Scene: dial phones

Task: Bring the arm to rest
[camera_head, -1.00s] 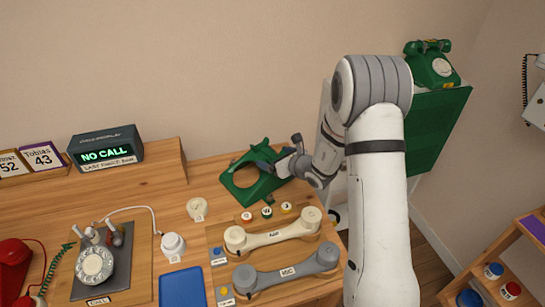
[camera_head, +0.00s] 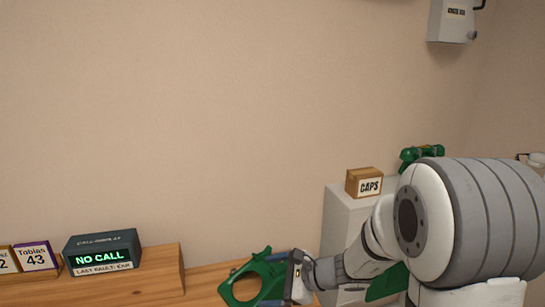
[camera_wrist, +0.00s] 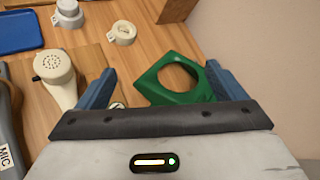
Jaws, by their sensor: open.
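My gripper (camera_head: 274,279) is low in the head view, at the right side of a green housing with a round hole (camera_head: 262,262). In the wrist view my gripper (camera_wrist: 160,86) has its two blue fingers wide apart. The green housing (camera_wrist: 192,97) shows between and beyond the fingers, on the wooden table. No object is seen clamped by the fingers. Whether a finger touches the housing cannot be told. My arm reaches in from the lower right of the head view and hides part of what is behind it.
A cream handset (camera_wrist: 57,80) lies left of the fingers in the wrist view, with a cream ring part (camera_wrist: 122,33) and blue tray (camera_wrist: 20,30) beyond. The call display (camera_head: 102,252) reads NO CALL. A CAPS box (camera_head: 364,182) and green phone (camera_head: 420,155) stand behind my arm.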

